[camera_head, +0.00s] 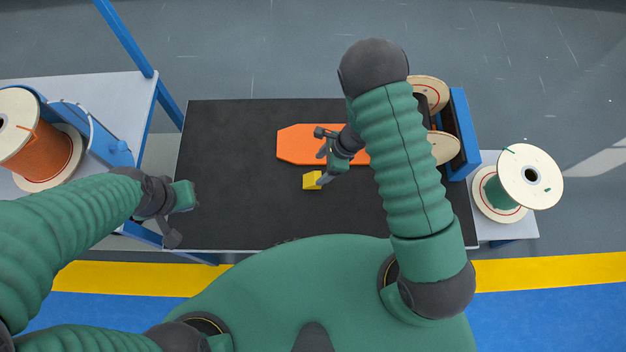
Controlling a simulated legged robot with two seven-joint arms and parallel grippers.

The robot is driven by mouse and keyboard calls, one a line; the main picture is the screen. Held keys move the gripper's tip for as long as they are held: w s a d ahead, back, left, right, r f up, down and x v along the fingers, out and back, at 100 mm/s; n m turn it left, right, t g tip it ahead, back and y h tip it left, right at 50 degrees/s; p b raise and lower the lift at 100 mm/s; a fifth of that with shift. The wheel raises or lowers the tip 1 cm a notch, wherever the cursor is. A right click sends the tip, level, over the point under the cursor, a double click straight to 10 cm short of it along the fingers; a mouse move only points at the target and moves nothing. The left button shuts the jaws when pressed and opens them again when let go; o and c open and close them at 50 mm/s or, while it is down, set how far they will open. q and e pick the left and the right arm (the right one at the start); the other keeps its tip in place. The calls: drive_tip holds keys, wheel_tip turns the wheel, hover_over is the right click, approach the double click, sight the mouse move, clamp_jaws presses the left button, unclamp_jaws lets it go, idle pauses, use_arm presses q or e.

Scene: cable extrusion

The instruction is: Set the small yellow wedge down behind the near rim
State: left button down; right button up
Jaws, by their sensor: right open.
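The small yellow wedge (311,180) is on the black table top (240,150), just on the near side of the orange board (298,146). My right gripper (322,165) is open. One finger comes down at the wedge's right side; whether it touches the wedge I cannot tell. My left gripper (184,212) hangs at the table's left near corner, away from the wedge; its jaws are not clear. The near rim (300,245) is partly hidden by my green body.
A blue rack (464,130) with wooden reels (443,148) stands at the right, partly behind my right arm. Side tables hold an orange cable spool (40,150) at left and a green one (505,192) at right. The table's left-middle is clear.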

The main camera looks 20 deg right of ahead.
sight(313, 178)
drive_tip(key=x, duration=0.2)
drive_tip(key=s+b+x, duration=0.1)
drive_tip(key=x, duration=0.2)
drive_tip(key=shift+d, duration=0.1)
drive_tip(key=shift+a+f, duration=0.2)
drive_tip(key=shift+a, duration=0.3)
drive_tip(key=shift+d, duration=0.45)
drive_tip(key=c, duration=0.9)
drive_tip(key=shift+a, duration=0.3)
clamp_jaws()
